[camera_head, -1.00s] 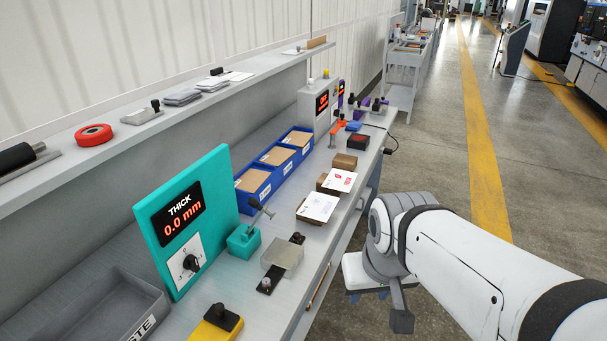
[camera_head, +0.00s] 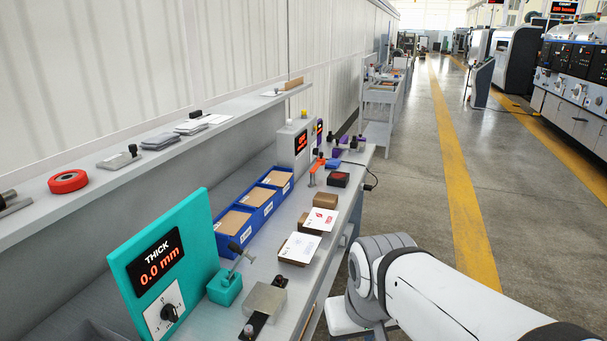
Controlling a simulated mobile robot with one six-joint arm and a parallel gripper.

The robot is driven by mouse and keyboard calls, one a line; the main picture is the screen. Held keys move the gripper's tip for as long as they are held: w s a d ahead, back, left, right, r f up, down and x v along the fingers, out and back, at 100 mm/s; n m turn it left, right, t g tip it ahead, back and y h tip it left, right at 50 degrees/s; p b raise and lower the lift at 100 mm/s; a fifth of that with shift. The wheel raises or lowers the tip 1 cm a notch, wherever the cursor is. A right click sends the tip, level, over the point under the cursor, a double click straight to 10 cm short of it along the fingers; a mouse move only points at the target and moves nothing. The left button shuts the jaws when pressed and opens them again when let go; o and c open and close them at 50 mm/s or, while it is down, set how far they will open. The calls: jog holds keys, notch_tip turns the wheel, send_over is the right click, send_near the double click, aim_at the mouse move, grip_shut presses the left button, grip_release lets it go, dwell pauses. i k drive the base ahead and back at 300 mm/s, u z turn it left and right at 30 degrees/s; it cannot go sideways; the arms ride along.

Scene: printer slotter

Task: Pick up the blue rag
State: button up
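A small flat blue thing (camera_head: 333,163) lies far along the grey workbench, beside a black-and-red box. It looks like the blue rag, but it is too small to be sure. My arm (camera_head: 440,300) reaches in from the lower right, over the floor beside the bench. The arm is well apart from the blue thing.
The bench (camera_head: 310,262) holds a teal thickness gauge (camera_head: 165,265), blue bins (camera_head: 254,212), cards on brown boxes (camera_head: 299,248), a black-and-red box (camera_head: 338,180) and an orange tool (camera_head: 317,170). A shelf runs above. The aisle floor (camera_head: 415,190) at right is clear.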

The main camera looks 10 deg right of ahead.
aim_at(333, 163)
jog(key=z, duration=0.45)
jog(key=k, duration=1.35)
jog(key=z, duration=0.85)
jog(key=i, duration=2.9)
jog(key=u, duration=0.3)
jog(key=i, duration=1.6)
jog(key=u, duration=1.4)
jog(key=i, duration=1.1)
jog(key=u, duration=0.7)
jog(key=i, duration=0.3)
jog(key=u, duration=0.3)
